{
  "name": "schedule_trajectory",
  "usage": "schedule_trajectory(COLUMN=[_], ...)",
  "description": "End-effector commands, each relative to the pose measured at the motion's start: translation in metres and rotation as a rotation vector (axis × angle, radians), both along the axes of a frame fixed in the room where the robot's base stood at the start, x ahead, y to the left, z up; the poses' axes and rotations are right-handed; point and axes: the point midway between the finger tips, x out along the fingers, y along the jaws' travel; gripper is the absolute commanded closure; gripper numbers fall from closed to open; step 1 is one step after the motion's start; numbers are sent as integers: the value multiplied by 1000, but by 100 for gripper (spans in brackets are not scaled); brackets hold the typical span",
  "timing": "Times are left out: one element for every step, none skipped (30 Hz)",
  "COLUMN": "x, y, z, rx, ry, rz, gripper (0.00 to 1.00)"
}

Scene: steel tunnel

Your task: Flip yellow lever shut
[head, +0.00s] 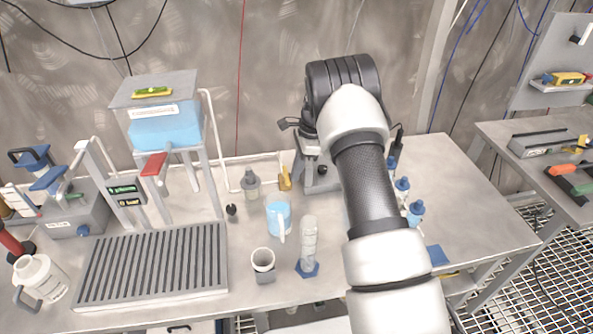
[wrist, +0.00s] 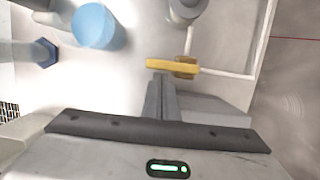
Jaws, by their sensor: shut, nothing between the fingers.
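The yellow lever (head: 285,179) is a small handle at the end of a thin white pipe, near the back middle of the bench. In the wrist view the lever (wrist: 165,64) lies crosswise on a brass-coloured valve body (wrist: 186,68). My gripper (wrist: 160,82) is shut and empty. Its fingertips are right beside the lever's long arm in the wrist view; I cannot tell whether they touch it. In the head view my arm hides most of the gripper.
A blue-filled beaker (head: 278,218), a grey bottle (head: 251,184) and a clear cylinder (head: 308,242) stand close to the lever. A red lever (head: 153,166) hangs under the blue tank (head: 165,130). A ribbed grey tray (head: 150,265) fills the left front. Blue-topped bottles (head: 402,188) stand right of my arm.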

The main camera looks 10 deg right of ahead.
Motion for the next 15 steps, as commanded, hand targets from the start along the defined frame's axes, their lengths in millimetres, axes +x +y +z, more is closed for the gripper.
schedule_trajectory(x=[0, 0, -1, -1, -1, -1, -1, -2, -2, -2, -2, -2, -2, -2, -2], y=[0, 0, 1, 1, 2, 2, 2, 3, 3, 3, 3, 4, 4, 4, 5], z=[0, 0, 0, 0, 0, 1, 0, 0, 0, 0, 0, 1, 1, 1, 1], rx=[0, 0, 0, 0, 0, 0, -1, -1, 0, 0, 0, 0, 0, 0, 0], ry=[0, 1, 0, 1, 1, 0, 1, 0, 0, 0, 0, 0, 0, 0, -1], rz=[-3, -7, -13, -19, -28, -38, -44, -49, -55, -59, -63, -68, -72, -76, -84], gripper=[100, 100, 100, 100, 100, 100, 100, 100, 100, 100, 100, 100, 100, 100, 100])
